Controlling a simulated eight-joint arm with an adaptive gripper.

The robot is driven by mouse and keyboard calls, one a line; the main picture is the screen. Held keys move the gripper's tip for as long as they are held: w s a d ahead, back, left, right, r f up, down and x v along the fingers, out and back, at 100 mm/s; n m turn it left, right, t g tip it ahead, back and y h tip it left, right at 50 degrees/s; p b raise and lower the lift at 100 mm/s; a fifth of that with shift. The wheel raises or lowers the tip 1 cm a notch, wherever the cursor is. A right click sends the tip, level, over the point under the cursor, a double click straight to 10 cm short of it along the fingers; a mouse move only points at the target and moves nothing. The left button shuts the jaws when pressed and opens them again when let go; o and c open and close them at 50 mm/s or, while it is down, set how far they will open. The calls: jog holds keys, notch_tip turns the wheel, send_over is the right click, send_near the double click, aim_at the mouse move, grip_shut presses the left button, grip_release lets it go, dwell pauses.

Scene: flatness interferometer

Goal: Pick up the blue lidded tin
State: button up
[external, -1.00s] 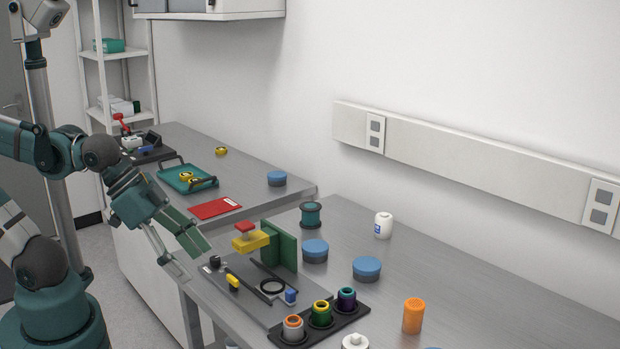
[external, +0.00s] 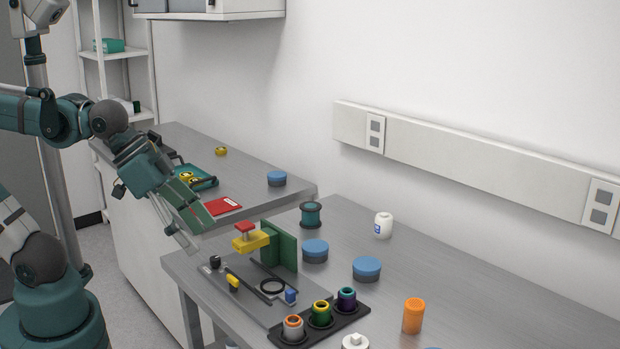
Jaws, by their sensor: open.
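Several blue lidded tins show in the external view, round and low with lighter blue lids. One tin (external: 277,179) stands alone on the far bench near its right end. Another tin (external: 315,252) stands on the near bench beside a green upright block, and a third tin (external: 366,269) stands to its right. A blue edge at the bottom of the picture is mostly cut off. My gripper (external: 203,238) is open and empty, its fingers pointing down and right near the gap between the benches. It is apart from all the tins.
A plate with a yellow and red clamp and the green block (external: 287,247) stands on the near bench. A black rack (external: 337,327) holds three coloured spools. A red booklet (external: 222,206) lies on the far bench.

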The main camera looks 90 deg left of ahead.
jog(key=w+a+r+n+g+p, duration=0.2)
jog(key=w+a+r+n+p, duration=0.4)
jog(key=w, duration=0.4)
jog(key=n+g+h+p, duration=0.2)
jog(key=n+g+p, duration=0.2)
jog(key=n+p, duration=0.75)
send_over(314, 245)
jog(key=a, duration=0.1)
notch_tip(314, 245, down, 7)
jog(key=shift+g, duration=0.3)
notch_tip(314, 245, down, 10)
jog(key=shift+a+r+p, duration=0.15)
jog(key=shift+p, duration=0.2)
jog(key=shift+f, duration=0.25)
jog(key=shift+f, duration=0.1)
jog(key=shift+d+f, duration=0.2)
jog(key=shift+f, duration=1)
jog(key=shift+f, duration=0.1)
